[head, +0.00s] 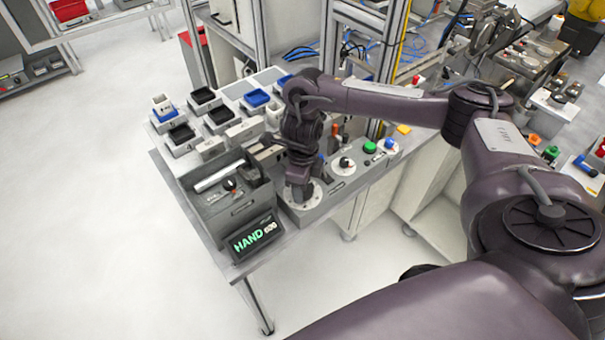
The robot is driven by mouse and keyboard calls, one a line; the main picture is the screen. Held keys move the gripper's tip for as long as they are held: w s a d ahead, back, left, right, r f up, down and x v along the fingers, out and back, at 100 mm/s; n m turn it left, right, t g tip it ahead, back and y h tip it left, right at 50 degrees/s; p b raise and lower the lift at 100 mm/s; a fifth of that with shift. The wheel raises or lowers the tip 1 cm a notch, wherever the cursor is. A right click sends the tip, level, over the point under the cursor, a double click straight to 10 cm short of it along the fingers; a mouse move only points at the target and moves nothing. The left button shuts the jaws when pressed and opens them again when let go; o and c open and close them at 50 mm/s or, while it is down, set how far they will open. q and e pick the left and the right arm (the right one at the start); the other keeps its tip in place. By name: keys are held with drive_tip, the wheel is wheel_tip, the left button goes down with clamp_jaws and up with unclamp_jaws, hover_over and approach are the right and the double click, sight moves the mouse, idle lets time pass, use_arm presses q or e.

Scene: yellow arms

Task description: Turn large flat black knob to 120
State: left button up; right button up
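My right arm comes in from the right and reaches down over the grey control panel (335,184). My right gripper (300,192) points down onto a round white dial plate (316,197) at the panel's near end. It covers the middle of that dial, so any knob there is hidden. I cannot tell whether the fingers are open or shut. A second white dial (343,166) with a small black knob sits just right of it. A black display (256,238) in front shows green "HAND" and digits too small to read surely. My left gripper is out of view.
A grey box (230,206) with a small dial stands left of the gripper. A green button (369,147) and a blue knob (389,145) sit further along the panel. Several small trays (182,137) fill the table behind. Open floor lies to the left.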

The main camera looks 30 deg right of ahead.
drive_tip(key=shift+w+r, duration=0.2)
drive_tip(key=o, duration=0.7)
drive_tip(key=shift+o, duration=1.4)
drive_tip(key=shift+s+f, duration=0.1)
drive_tip(key=shift+s, duration=0.05)
drive_tip(key=shift+r+p, duration=1.25)
drive_tip(key=shift+r, duration=2.65)
